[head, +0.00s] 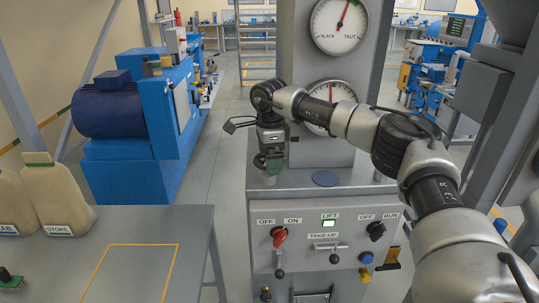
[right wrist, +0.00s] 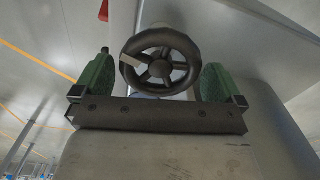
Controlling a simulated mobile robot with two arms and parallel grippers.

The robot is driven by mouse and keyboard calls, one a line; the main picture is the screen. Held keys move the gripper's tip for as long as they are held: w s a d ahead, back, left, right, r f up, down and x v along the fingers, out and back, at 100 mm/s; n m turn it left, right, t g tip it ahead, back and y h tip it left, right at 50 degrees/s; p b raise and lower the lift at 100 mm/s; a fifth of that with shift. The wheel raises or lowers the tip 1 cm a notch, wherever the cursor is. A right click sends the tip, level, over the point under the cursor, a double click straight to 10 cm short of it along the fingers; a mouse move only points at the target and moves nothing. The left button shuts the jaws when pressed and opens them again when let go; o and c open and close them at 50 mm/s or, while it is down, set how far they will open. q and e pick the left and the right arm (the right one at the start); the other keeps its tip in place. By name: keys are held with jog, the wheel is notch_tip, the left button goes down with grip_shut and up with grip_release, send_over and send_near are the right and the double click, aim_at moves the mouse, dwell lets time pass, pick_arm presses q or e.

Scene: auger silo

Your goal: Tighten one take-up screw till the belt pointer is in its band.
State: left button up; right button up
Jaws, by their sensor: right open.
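The upper dial (head: 339,26) on the grey column is marked SLACK and TAUT. Its red pointer points up and slightly right, close to a green band at the top, where the frame cuts it off; I cannot tell if it is inside. My right gripper (head: 268,163) points down over the left end of the panel housing. In the right wrist view its green fingers (right wrist: 160,85) are open, with a dark spoked handwheel (right wrist: 160,62) between them in the picture. I cannot tell whether they touch it. The gripper hides the wheel in the head view. My left gripper is not in view.
A lower dial (head: 331,106) is partly behind my right arm.

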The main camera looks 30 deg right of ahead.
jog(key=c, duration=0.7)
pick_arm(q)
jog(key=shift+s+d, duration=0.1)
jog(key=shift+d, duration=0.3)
pick_arm(e)
jog(key=shift+o, duration=0.2)
jog(key=shift+m, duration=0.3)
jog(key=m, duration=0.2)
jog(key=shift+m, duration=0.3)
jog(key=m+p, duration=0.1)
jog(key=m, duration=0.4)
jog(key=shift+a, duration=0.1)
jog(key=m, duration=0.5)
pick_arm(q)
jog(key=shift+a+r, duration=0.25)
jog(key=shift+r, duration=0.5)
pick_arm(e)
jog(key=shift+m, duration=2)
